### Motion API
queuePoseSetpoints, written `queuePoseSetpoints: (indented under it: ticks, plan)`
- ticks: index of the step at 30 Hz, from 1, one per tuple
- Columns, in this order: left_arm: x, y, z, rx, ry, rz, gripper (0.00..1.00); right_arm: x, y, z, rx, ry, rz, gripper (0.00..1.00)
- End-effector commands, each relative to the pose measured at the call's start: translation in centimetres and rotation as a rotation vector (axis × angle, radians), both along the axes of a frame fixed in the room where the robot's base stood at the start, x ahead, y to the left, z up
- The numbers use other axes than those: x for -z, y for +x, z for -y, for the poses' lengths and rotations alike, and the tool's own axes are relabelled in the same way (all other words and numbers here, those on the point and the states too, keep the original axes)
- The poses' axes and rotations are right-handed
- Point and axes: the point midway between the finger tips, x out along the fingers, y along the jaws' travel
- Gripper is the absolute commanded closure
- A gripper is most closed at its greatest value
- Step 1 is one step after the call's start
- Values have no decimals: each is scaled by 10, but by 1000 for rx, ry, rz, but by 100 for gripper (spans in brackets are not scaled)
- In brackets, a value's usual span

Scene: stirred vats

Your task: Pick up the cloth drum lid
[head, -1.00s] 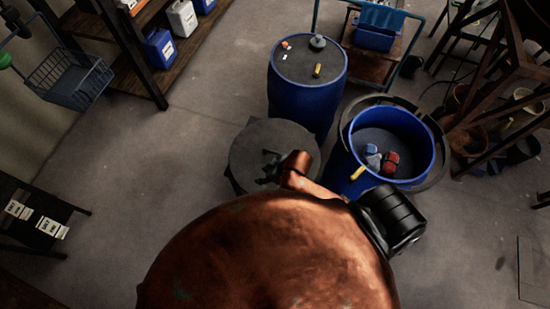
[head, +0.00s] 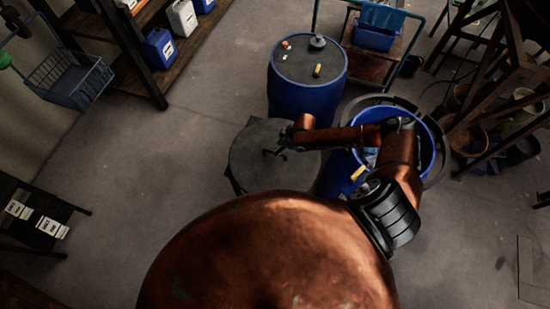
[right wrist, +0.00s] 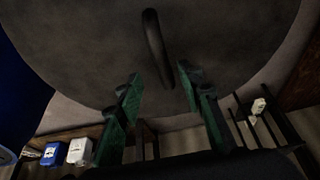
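The cloth drum lid (head: 247,172) is a round dark grey disc lying flat in the middle of the head view. In the right wrist view the lid (right wrist: 75,45) fills the top, with a dark bar handle (right wrist: 154,45) across it. My right gripper (head: 274,152) is over the lid. In the right wrist view its green-padded fingers (right wrist: 160,80) are apart, with nothing between them. The handle's near end lies just beyond the fingertips, roughly in line with the gap; whether they touch is unclear. My left gripper is not in view.
An open blue drum (head: 333,178) stands right of the lid, partly under my right arm. A closed blue drum (head: 297,103) stands behind, with small items on top. A slatted rack (head: 40,215) stands at the left. Floor left of the lid is clear.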

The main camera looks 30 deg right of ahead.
Motion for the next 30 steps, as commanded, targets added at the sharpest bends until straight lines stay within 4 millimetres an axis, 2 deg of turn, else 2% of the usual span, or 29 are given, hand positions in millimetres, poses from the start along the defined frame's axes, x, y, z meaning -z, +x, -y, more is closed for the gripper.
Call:
queuePoseSetpoints:
  ticks: [9,15,30]
  plan:
    - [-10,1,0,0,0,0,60,36,5,-11,-1,0,0,66]
    - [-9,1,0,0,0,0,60,55,11,-16,-2,0,1,66]
    - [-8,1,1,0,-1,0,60,58,11,-16,-2,0,1,66]
